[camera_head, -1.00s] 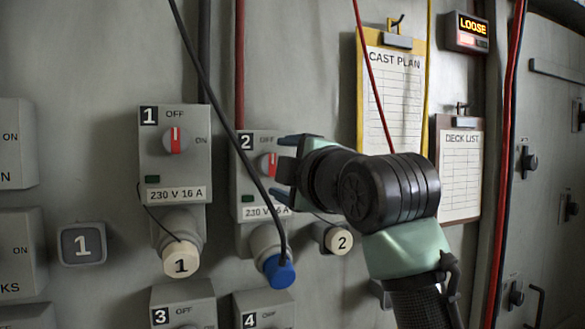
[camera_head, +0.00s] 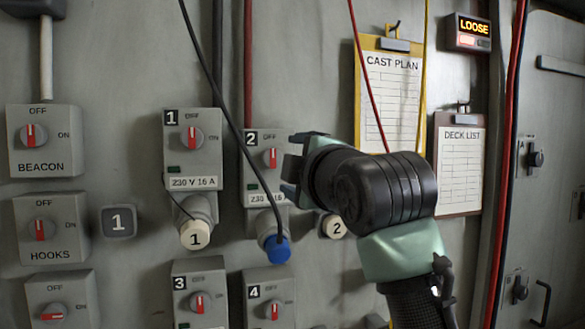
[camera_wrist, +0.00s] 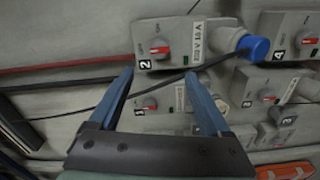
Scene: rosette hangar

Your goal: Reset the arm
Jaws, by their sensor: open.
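My gripper (camera_head: 291,172) is open and empty in front of the wall, close to the right side of socket box 2 (camera_head: 265,165). In the wrist view, its two blue fingers (camera_wrist: 160,88) are spread, with the box marked 2 (camera_wrist: 175,42) just beyond them. The box's red switch (camera_head: 270,157) points up toward OFF. A blue plug (camera_head: 277,249) sits at the bottom of box 2, with a black cable (camera_head: 232,120) running up and left from it. My arm enters from the lower right.
Socket box 1 (camera_head: 194,145) with a white cap hangs to the left; boxes 3 (camera_head: 200,300) and 4 (camera_head: 269,300) are below. BEACON (camera_head: 44,165) and HOOKS (camera_head: 50,252) switches are at far left. Clipboards, CAST PLAN (camera_head: 391,100) and DECK LIST (camera_head: 458,165), hang right. A sign reads LOOSE (camera_head: 472,26).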

